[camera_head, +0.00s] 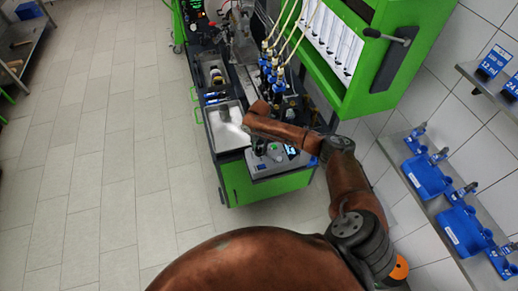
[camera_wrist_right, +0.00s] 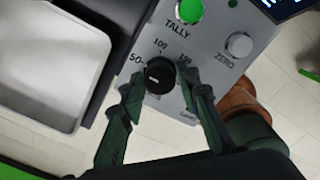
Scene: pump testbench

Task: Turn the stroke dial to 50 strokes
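The stroke dial is a round black knob (camera_wrist_right: 159,75) on a grey panel (camera_wrist_right: 215,70) in the right wrist view. Printed numbers 50 and 100 stand at its left and upper left, with another number at its right. A faint light mark shows on the knob; its exact setting is hard to read. My right gripper (camera_wrist_right: 157,82) is open, with one dark green finger on each side of the knob. I cannot tell whether either finger touches it. In the head view the right gripper (camera_head: 262,150) is over the green bench and small. My left gripper is not in view.
A green TALLY button (camera_wrist_right: 189,11) and a grey ZERO button (camera_wrist_right: 239,45) lie above the dial. A metal tray (camera_wrist_right: 50,60) is at left. Hoses and blue fittings (camera_head: 270,68) and a green cabinet (camera_head: 385,60) stand behind. Floor (camera_head: 105,150) left of the bench is clear.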

